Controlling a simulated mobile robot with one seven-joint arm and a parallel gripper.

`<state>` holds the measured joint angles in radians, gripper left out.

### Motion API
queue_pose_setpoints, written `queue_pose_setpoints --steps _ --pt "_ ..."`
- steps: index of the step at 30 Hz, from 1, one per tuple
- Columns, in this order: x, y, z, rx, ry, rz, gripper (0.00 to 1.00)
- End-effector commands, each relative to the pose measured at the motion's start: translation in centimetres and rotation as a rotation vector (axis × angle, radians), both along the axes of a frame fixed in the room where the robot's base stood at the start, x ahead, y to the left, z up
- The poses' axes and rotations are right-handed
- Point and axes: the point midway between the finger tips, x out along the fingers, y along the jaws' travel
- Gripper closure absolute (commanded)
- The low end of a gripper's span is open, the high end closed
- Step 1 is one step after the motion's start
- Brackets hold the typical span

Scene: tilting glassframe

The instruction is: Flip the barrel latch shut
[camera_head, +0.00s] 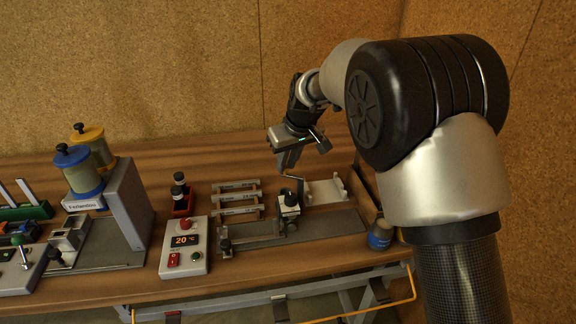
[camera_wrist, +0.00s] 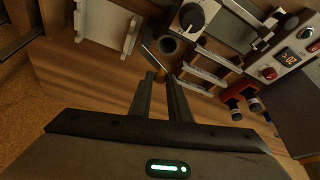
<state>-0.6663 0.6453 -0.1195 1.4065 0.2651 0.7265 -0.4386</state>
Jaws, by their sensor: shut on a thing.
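My gripper (camera_head: 284,168) hangs over the back of the bench, above and left of a white block with a black knob (camera_head: 290,198). In the wrist view its two fingers (camera_wrist: 160,78) are close together on the brass-coloured end of a thin bent rod (camera_wrist: 149,56). The rod also shows in the head view (camera_head: 303,183), running down towards the knob's block. In the wrist view the black knob (camera_wrist: 194,17) lies beyond the fingertips, beside a dark round opening (camera_wrist: 168,46). I cannot tell which part is the barrel latch; the rod's far end is unclear.
A white bracket (camera_head: 326,192) stands right of the block, and slotted racks (camera_head: 238,198) stand left. A control box (camera_head: 185,247) reading 20 °C and a red holder (camera_head: 182,202) are further left. A blue-grey cup (camera_head: 380,235) is near the right edge.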

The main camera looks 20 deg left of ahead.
Motion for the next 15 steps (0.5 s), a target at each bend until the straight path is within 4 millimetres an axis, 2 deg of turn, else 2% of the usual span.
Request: queue_pose_setpoints --steps 15 --pt "-1.3 -0.8 0.0 0.000 0.002 0.386 1.00"
